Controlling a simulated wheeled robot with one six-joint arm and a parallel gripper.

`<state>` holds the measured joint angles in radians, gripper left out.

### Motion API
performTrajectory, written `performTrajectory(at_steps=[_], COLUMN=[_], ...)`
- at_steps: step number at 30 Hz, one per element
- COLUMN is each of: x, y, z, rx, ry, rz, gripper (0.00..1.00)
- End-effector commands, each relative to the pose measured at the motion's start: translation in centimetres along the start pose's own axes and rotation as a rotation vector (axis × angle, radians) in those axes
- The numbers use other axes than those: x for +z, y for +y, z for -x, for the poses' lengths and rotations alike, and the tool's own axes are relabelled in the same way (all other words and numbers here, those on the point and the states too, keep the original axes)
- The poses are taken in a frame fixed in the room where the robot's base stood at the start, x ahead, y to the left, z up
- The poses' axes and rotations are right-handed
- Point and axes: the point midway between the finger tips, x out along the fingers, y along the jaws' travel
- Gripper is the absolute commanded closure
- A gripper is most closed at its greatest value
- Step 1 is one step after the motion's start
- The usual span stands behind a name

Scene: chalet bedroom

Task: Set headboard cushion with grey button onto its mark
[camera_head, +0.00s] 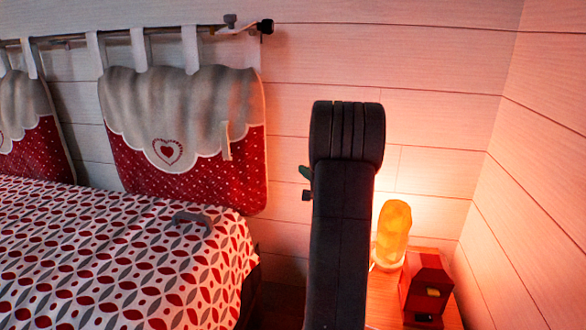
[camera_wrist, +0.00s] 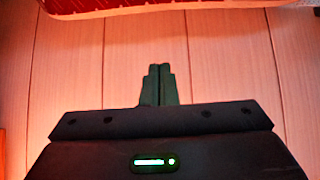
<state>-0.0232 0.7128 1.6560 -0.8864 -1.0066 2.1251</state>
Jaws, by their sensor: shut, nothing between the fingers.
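A headboard cushion (camera_head: 190,180), grey scalloped above and red dotted below with a heart, hangs by loops from a rail on the wall. A second, similar cushion (camera_head: 28,150) is cut off at the left edge. I cannot make out a grey button or a mark for certain; a pale strip (camera_head: 226,141) shows on the nearer cushion's right side. My gripper (camera_wrist: 160,70) is shut and empty in the wrist view, in front of the plank wall. A red cushion edge (camera_wrist: 120,6) shows at the top there. In the head view my arm mostly hides the gripper.
The bed (camera_head: 100,270) with a red, grey and white patterned cover fills the lower left. A grey handle-like piece (camera_head: 192,220) lies on it. A glowing orange lamp (camera_head: 393,232) and a red box (camera_head: 427,285) stand on a wooden bedside table (camera_head: 384,300) at right.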

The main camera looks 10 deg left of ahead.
Motion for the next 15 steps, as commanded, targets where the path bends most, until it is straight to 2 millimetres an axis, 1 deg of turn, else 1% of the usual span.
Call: performTrajectory(at_steps=[1,5,8,15], x=[0.1,0.3,0.3,0.4], y=[0.3,0.2,0.2,0.3], z=[-0.3,-1.2,-2.7,-7.9], rx=[-0.007,-0.013,-0.012,-0.012], ry=[-0.011,-0.019,-0.019,-0.018], rz=[-0.011,-0.019,-0.017,-0.017], gripper=[1.00,1.00,1.00,1.00])
